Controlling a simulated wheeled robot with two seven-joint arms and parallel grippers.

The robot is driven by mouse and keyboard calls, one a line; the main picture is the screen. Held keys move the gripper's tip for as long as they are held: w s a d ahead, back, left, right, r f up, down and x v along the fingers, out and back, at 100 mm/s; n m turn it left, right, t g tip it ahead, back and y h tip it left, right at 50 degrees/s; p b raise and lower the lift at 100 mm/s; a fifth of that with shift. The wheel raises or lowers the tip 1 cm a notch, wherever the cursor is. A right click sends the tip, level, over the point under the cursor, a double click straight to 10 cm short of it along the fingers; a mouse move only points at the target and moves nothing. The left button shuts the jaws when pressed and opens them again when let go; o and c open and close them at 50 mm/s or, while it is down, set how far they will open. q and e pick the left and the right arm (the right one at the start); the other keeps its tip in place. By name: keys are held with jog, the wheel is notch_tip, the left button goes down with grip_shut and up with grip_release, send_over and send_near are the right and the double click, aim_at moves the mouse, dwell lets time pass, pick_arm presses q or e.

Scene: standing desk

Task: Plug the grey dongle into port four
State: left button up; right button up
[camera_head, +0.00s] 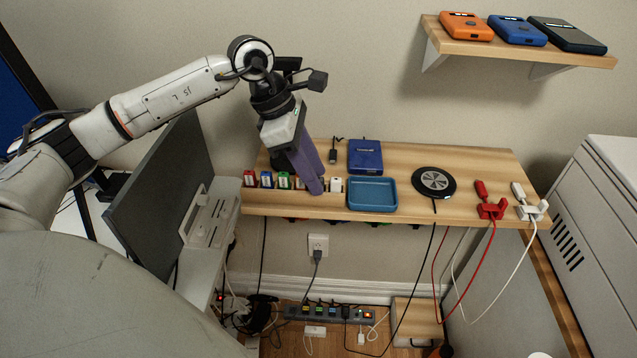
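My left gripper (318,186) reaches down over the front edge of the wooden desk, its purple fingers at a row of small coloured dongles. Whether the fingers are apart or closed on something cannot be made out. In the row are a red dongle (249,179), a blue one (266,180), a green one (283,181) and a whitish one (336,185) just right of the fingers. An orange one is mostly hidden behind the fingers. I cannot make out a clearly grey dongle. A dark strip with coloured sockets (297,312) lies on the floor; I cannot read port numbers. My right gripper is out of view.
On the desk (470,160) are a blue box (365,156), blue tray (372,207), round black pad (434,183), and red (489,207) and white (535,210) cable clips. Cables hang down in front. A shelf (500,48) holds several devices. A monitor (165,200) stands left.

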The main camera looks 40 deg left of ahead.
pick_arm(q)
jog(key=shift+w+d+f, duration=0.1)
jog(key=shift+f, duration=0.2)
grip_shut()
